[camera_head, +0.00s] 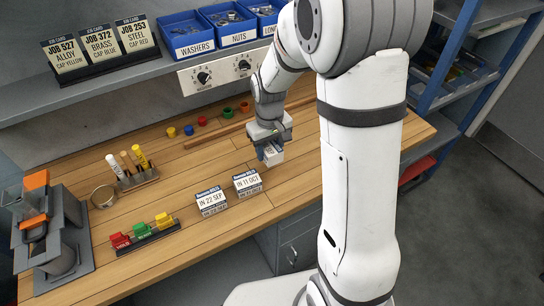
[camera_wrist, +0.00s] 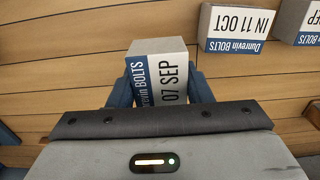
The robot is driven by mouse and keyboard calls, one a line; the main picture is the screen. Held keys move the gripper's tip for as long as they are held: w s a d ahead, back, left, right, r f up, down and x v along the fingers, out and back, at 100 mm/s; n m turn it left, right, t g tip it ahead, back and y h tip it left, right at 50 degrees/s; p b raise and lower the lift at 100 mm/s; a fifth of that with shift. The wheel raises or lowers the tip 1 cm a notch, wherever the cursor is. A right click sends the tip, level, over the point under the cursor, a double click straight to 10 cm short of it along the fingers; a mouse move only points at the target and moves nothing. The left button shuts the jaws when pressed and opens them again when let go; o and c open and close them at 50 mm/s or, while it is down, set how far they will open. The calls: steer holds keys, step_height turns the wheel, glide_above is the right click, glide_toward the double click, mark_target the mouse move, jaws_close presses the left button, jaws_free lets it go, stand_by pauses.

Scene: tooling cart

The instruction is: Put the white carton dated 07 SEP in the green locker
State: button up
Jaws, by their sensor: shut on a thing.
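In the head view my gripper (camera_head: 270,147) points down over the wooden bench, shut on the carton (camera_head: 272,155). The carton is at or just above the bench top; I cannot tell if it touches. Its lower part is hidden in the wrist view. I see no green locker in either view.
The IN 11 OCT carton (camera_head: 247,182) and IN 22 SEP carton (camera_head: 211,201) stand nearby on the bench (camera_head: 185,225). Coloured caps (camera_head: 202,120) lie behind on the left. A shelf with blue bins (camera_head: 187,35) overhangs the back. A blue rack (camera_head: 463,65) stands at right.

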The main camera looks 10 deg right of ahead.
mark_target(270, 161)
steer(key=shift+f+p, duration=0.3)
steer(key=shift+f, duration=2.25)
steer(key=shift+f, duration=0.1)
steer(key=shift+f, duration=0.15)
steer(key=o, duration=1)
